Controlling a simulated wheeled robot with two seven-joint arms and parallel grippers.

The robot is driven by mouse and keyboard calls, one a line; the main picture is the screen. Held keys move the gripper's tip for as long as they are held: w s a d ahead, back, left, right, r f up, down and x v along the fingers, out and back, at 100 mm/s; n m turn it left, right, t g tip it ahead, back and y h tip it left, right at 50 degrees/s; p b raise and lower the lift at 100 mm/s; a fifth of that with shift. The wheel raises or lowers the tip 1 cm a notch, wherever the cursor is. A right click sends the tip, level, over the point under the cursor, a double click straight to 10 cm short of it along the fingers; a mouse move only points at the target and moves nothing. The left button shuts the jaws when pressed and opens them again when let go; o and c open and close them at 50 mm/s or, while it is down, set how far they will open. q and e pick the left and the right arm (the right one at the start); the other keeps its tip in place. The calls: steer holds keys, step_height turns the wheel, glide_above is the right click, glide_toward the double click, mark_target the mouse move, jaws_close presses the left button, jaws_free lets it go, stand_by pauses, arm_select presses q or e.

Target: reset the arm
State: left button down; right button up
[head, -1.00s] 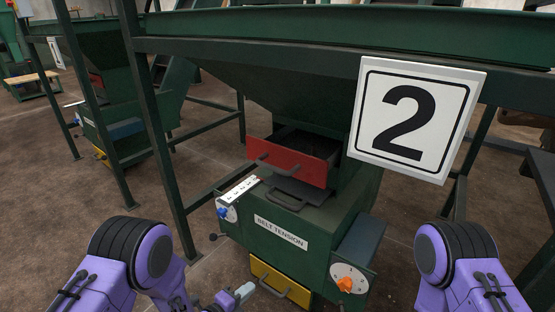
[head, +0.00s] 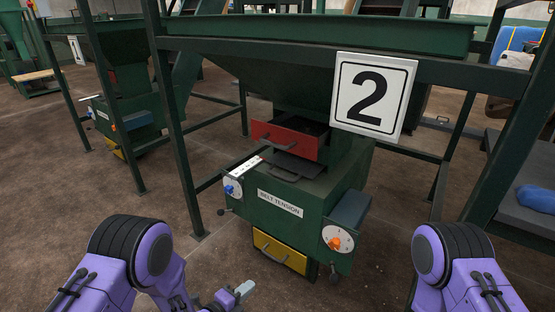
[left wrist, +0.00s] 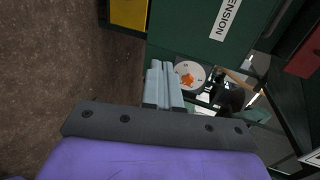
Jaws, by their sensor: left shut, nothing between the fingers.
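My left gripper (head: 243,291) is low in the head view, in front of the green belt tension machine and clear of it. In the left wrist view its two grey fingers (left wrist: 164,86) lie together with nothing between them. My left arm (head: 130,262) comes in from the lower left. My right arm (head: 462,268) is at the lower right, and its gripper is out of the picture.
The green machine (head: 285,222) has a red drawer (head: 285,140), a yellow drawer (head: 280,252), a blue knob (head: 232,189) and an orange dial (head: 336,239). Green frame posts (head: 172,120) stand around it. A number 2 sign (head: 373,96) hangs above. Brown floor (head: 120,205) is open at left.

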arm_select(q)
steer(key=s+a+f+n+g+y+b, duration=0.1)
steer(key=s+a+f+n+g+y, duration=0.15)
steer(key=s+a+f+n, duration=0.55)
steer(key=s+a+f+n+g+y+b, duration=0.1)
steer(key=s+a+n+y, duration=0.3)
steer(key=n, duration=0.8)
steer(key=s+a+f+n+g+y+b, duration=0.2)
steer(key=s+a+n+g, duration=0.15)
steer(key=s+n, duration=0.45)
steer(key=s+a+f+n+g+y+b, duration=0.25)
steer(key=s+a, duration=0.25)
steer(key=s, duration=0.8)
arm_select(e)
step_height(320, 180, down, 6)
steer(key=s+g, duration=0.1)
steer(key=s, duration=0.1)
arm_select(q)
step_height(320, 180, up, 38)
steer(key=w+n+p, duration=0.1)
steer(key=p, duration=3.7)
steer(key=shift+w+a+f+t+y, duration=0.15)
steer(key=shift+w+a+t+y, duration=0.2)
steer(key=shift+t, duration=0.1)
arm_select(e)
step_height(320, 180, up, 38)
steer(key=w+t, duration=0.1)
steer(key=shift+w, duration=0.3)
